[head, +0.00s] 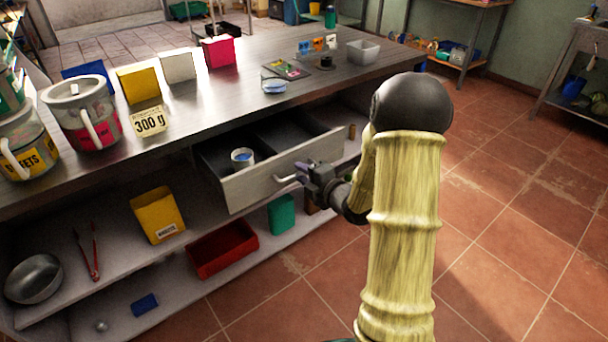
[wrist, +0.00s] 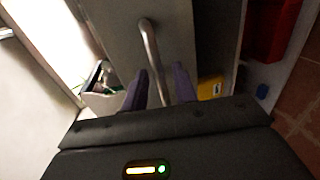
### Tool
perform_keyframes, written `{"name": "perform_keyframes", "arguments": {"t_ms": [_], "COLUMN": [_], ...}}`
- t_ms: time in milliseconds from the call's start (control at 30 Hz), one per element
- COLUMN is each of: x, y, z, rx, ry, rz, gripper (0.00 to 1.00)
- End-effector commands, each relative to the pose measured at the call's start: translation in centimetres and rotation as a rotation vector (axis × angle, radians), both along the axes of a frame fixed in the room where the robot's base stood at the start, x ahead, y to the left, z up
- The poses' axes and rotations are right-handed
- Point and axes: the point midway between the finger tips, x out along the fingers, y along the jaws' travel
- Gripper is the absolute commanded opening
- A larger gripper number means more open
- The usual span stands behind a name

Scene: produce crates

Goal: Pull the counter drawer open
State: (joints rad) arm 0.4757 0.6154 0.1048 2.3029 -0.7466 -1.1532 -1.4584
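The counter drawer (head: 262,186) is pulled well out from under the worktop, and its inside shows in the head view. Its front carries a metal bar handle (head: 286,179), which also shows in the wrist view (wrist: 150,45). My gripper (head: 308,176) is at the right end of the handle. In the wrist view, the handle runs between the two fingers of my gripper (wrist: 160,82), with a small gap seen on each side. The fingers look open around the bar. A small tin with a blue top (head: 242,157) sits inside the drawer at the left.
The counter (head: 215,105) carries jars, colored boxes, and a "300 g" card (head: 149,121). Below the drawer, shelves hold a yellow bin (head: 157,214), a red bin (head: 222,248), a green box (head: 281,214) and a metal bowl (head: 34,278). The tiled floor (head: 510,220) at right is clear.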

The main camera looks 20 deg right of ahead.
Motion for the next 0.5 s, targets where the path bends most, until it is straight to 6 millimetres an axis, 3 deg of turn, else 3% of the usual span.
{"name": "perform_keyframes", "arguments": {"t_ms": [333,500], "x": [-0.1,-1.4], "y": [0.1,-0.6], "z": [0.1,0.3], "rx": [0.0,0.0], "ry": [-0.001,-0.001], "rz": [0.003,-0.002], "gripper": [0.32,0.32]}}
